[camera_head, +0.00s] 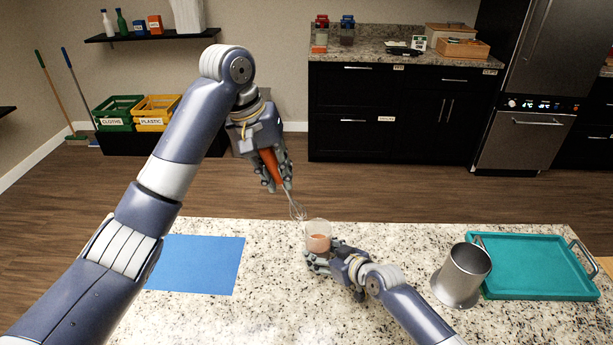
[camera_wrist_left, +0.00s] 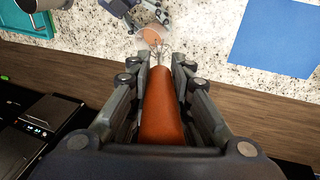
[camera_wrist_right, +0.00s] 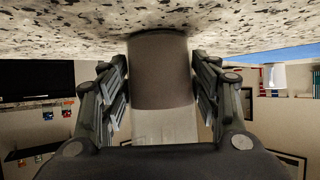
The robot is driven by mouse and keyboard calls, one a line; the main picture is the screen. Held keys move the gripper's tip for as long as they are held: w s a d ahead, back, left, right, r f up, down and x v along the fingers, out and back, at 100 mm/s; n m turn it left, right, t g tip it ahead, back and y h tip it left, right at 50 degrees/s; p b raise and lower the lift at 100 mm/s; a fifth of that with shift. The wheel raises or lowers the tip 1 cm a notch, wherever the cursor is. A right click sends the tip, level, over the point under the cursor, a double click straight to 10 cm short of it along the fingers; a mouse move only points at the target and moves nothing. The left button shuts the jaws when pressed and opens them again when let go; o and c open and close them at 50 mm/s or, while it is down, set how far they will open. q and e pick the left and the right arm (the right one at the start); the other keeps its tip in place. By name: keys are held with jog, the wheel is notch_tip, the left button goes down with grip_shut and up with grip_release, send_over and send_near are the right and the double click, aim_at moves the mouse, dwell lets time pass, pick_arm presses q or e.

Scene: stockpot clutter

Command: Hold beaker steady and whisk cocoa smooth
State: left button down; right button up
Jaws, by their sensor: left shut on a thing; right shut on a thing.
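The clear beaker (camera_head: 318,229) with brown cocoa inside stands on the speckled counter in the head view. My right gripper (camera_head: 318,262) is shut on the beaker's lower part, and the beaker fills the space between its fingers in the right wrist view (camera_wrist_right: 160,75). My left gripper (camera_head: 272,172) is shut on the orange whisk handle (camera_wrist_left: 160,108), above and behind the beaker. The whisk's wire head (camera_head: 296,208) points down and sits near the beaker's upper left rim. In the left wrist view the cocoa (camera_wrist_left: 154,36) shows beyond the wires. I cannot tell whether the wires are inside the rim.
A blue mat (camera_head: 197,265) lies on the left of the counter (camera_head: 250,318). A metal pot (camera_head: 462,274) stands at the right, beside a teal tray (camera_head: 535,266) with metal handles. The counter between mat and beaker is clear.

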dwell(0.3)
jog(key=o, duration=1.2)
jog(key=v, duration=1.2)
